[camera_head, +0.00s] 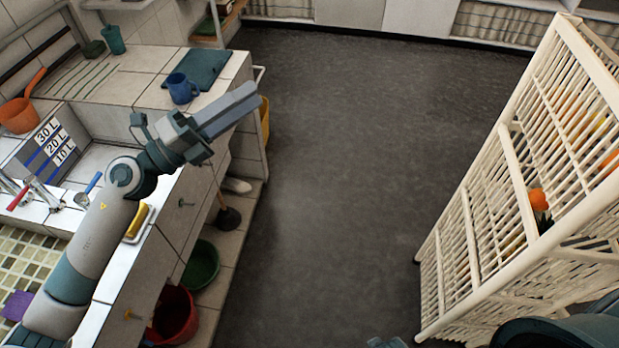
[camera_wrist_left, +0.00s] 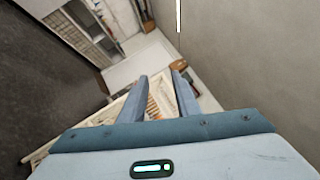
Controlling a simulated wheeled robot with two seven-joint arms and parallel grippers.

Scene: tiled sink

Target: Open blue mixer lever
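The blue mixer lever (camera_head: 95,182) is at the left, on the tap at the front edge of the tiled sink. It slants up and to the right from its metal base. My left gripper (camera_head: 250,96) is far to the right of the lever and higher in the picture, over the counter's right edge, pointing away from the tap. In the left wrist view its two fingers (camera_wrist_left: 160,85) stand apart with nothing between them.
A red lever (camera_head: 18,198) sits left of the blue one. A yellow sponge (camera_head: 138,221) lies near my left forearm. A blue mug (camera_head: 181,88) stands on the counter behind my left gripper. A cream slatted rack (camera_head: 480,240) stands right; the dark floor (camera_head: 340,170) between is clear.

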